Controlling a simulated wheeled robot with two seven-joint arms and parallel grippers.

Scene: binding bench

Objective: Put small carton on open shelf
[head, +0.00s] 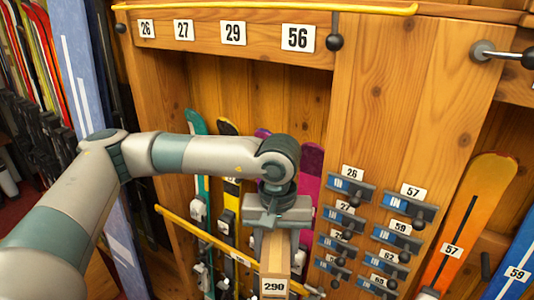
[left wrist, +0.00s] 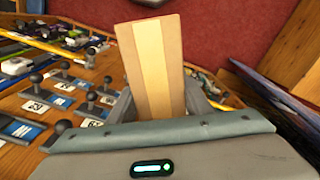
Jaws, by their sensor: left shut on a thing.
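The small carton (head: 276,252), a tan block with a paler strip, is held by my left gripper (head: 277,228) below the wrist, in front of the wooden ski rack. In the left wrist view the carton (left wrist: 154,65) stands up between the fingers of my left gripper (left wrist: 165,108), which is shut on it. The gripper hides the carton's near end. No clearly empty open shelf can be made out in either view. My right gripper is not in view.
A yellow rail (head: 195,233) crosses behind my arm. A number 290 plate (head: 274,287) shows below the gripper.

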